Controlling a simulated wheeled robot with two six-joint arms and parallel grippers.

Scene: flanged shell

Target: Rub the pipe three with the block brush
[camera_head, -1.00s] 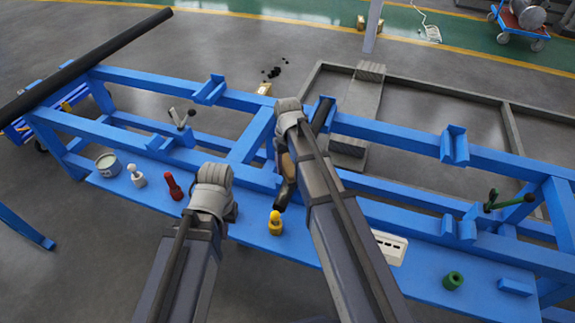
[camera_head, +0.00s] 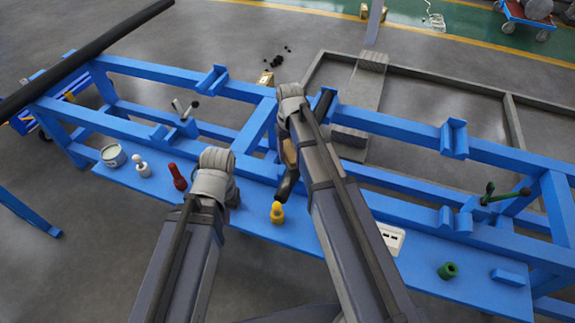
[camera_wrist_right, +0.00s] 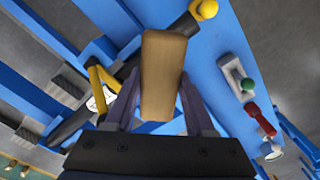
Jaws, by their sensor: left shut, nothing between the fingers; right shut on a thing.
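My right gripper (camera_head: 290,105) is shut on the block brush, whose tan wooden block (camera_head: 289,152) shows just below it. In the right wrist view the block (camera_wrist_right: 163,75) stands between the fingers (camera_wrist_right: 160,105). A short dark pipe (camera_head: 321,104) slants across the blue frame behind my right arm, its middle hidden. In the wrist view this pipe (camera_wrist_right: 75,126) passes behind the brush; I cannot tell whether they touch. A long black pipe (camera_head: 90,55) lies on the rack at upper left. No label shows which is pipe three. My left gripper (camera_head: 214,168) is shut and empty over the shelf.
Empty blue cradles (camera_head: 454,139) stand on the rails.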

